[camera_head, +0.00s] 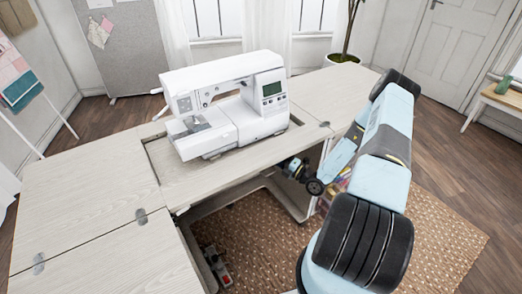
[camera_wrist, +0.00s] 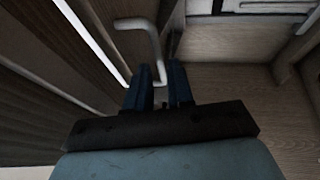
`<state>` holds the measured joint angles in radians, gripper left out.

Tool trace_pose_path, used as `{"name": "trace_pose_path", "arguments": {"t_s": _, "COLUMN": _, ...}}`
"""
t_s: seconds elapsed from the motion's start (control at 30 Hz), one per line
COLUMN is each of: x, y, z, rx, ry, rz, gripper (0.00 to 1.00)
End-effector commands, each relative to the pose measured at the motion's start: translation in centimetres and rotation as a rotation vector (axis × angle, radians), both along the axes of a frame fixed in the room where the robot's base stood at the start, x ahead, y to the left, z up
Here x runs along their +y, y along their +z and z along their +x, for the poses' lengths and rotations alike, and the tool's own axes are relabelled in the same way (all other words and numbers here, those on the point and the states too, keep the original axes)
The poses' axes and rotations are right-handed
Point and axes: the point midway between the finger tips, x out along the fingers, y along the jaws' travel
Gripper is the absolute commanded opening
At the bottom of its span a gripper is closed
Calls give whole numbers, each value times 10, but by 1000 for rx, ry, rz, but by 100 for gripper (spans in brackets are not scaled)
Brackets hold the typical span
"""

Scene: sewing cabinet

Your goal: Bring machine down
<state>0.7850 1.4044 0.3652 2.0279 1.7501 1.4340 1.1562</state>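The white sewing machine (camera_head: 230,105) stands upright in the cutout of the pale wood cabinet top (camera_head: 85,190), its base at about tabletop level. In the head view my arm reaches to the cabinet's front opening below the machine, and my fingertips are hidden there. In the wrist view my gripper (camera_wrist: 161,78) is inside the cabinet with its two dark fingers apart. A bent pale lever (camera_wrist: 152,40) comes down to the gap between the fingertips. A narrow gap seems to show beside it; contact is not clear.
Wood panels (camera_wrist: 235,47) stand close around my gripper inside the cabinet. A foot pedal (camera_head: 217,265) lies on the floor under the cabinet at left. A woven rug (camera_head: 435,225) covers the floor. A potted plant (camera_head: 343,58) stands behind the cabinet.

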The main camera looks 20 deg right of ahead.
Motion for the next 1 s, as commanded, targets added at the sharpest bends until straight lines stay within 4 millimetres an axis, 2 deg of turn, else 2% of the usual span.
{"name": "trace_pose_path", "arguments": {"t_s": 0.2, "x": 25, "y": 7, "z": 29, "rx": -2, "ry": 2, "rz": 0, "gripper": 22}}
{"name": "trace_pose_path", "arguments": {"t_s": 0.4, "x": 40, "y": 11, "z": 47, "rx": -2, "ry": 1, "rz": -1, "gripper": 22}}
{"name": "trace_pose_path", "arguments": {"t_s": 0.87, "x": 47, "y": 13, "z": 54, "rx": -1, "ry": 0, "rz": 1, "gripper": 22}}
{"name": "trace_pose_path", "arguments": {"t_s": 1.0, "x": 47, "y": 13, "z": 54, "rx": 0, "ry": 0, "rz": 0, "gripper": 10}}
